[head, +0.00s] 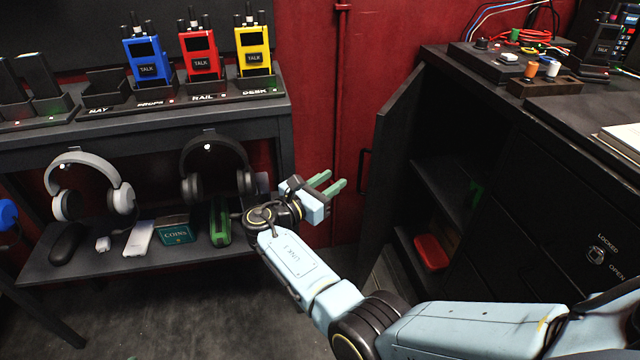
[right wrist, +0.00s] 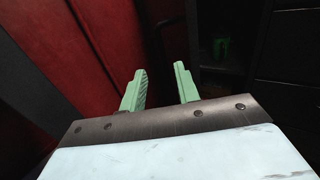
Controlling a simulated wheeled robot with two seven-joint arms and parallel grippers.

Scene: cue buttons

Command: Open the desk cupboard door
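The desk cupboard door (head: 392,165) is a dark panel standing swung out from the desk, with the cupboard interior (head: 440,165) showing to its right. A dark bar handle (head: 363,172) is on the door's left face. My right gripper (head: 335,178) is just left of the handle, apart from it in the picture, with its green fingers pointing toward the door. In the right wrist view its fingers (right wrist: 160,70) are spread with nothing between them. The door is too dark there to make out clearly. My left gripper is not in view.
A red object (head: 431,252) lies inside the cupboard. The dark shelf unit (head: 190,122) on the left holds several radios and headphones, close to my right wrist. The desk top (head: 480,85) carries wires and small devices. A red wall is behind.

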